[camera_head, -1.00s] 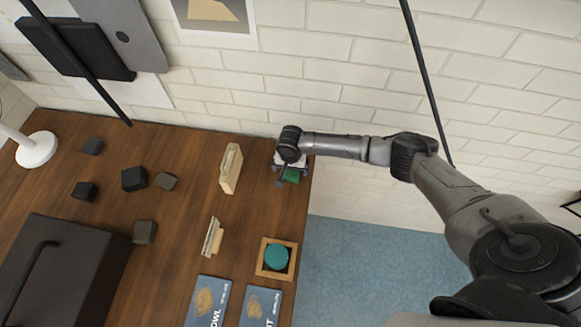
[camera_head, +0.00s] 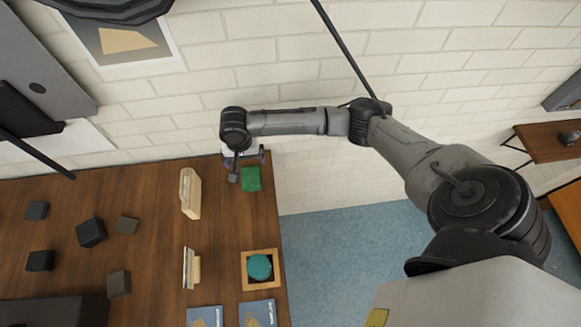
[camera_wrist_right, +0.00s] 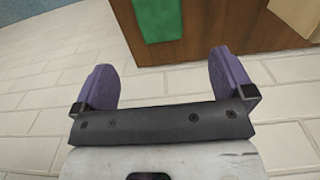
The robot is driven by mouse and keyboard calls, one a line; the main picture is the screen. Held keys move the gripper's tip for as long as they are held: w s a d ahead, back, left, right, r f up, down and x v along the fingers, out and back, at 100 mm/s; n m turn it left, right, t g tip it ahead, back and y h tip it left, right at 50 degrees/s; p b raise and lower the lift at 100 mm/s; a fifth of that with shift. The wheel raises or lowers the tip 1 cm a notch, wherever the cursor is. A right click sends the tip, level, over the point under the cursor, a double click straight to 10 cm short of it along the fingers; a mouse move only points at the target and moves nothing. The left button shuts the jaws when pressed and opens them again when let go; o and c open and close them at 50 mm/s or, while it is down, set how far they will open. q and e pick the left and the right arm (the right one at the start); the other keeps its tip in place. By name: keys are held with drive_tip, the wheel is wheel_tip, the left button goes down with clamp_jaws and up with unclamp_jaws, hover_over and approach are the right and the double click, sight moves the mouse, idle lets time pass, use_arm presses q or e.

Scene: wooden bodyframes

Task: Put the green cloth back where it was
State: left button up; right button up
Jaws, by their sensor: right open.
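The green cloth (camera_head: 251,179) lies flat near the back right corner of the wooden table (camera_head: 150,205). In the right wrist view the green cloth (camera_wrist_right: 158,18) hangs at the top, over the table's dark edge. My right gripper (camera_head: 247,166) is just behind the cloth, toward the brick wall, apart from it. In the right wrist view the right gripper (camera_wrist_right: 163,85) has its fingers spread with nothing between them. My left gripper does not show.
A beige block with a handle (camera_head: 190,193) stands left of the cloth. A wooden tray (camera_head: 274,280) with a teal round item (camera_head: 259,267) lies in front. Several dark blocks (camera_head: 90,232) are at the left. A white brick wall (camera_head: 310,85) rises behind the table.

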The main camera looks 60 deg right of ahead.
drive_tip(key=s+a+f+n+t+y, duration=0.1)
drive_tip(key=s+a+f+n, duration=0.25)
drive_tip(key=s+a, duration=0.3)
drive_tip(key=s+a+f+n+t+y, duration=0.1)
drive_tip(key=s+a+f+n, duration=0.1)
drive_tip(key=s+a+n, duration=0.5)
drive_tip(key=s+d+r+n+h, duration=0.1)
drive_tip(key=s+d+r, duration=0.1)
drive_tip(key=s, duration=0.5)
drive_tip(key=s+d+r+t, duration=0.1)
drive_tip(key=s+d, duration=0.1)
drive_tip(key=s, duration=0.5)
drive_tip(key=shift+s+r+n+t+h, duration=0.3)
drive_tip(key=shift+s+r+n+h, duration=0.05)
drive_tip(key=shift+h, duration=0.05)
drive_tip(key=shift+d+r, duration=0.1)
wheel_tip(320, 180, up, 14)
drive_tip(key=p, duration=1.4)
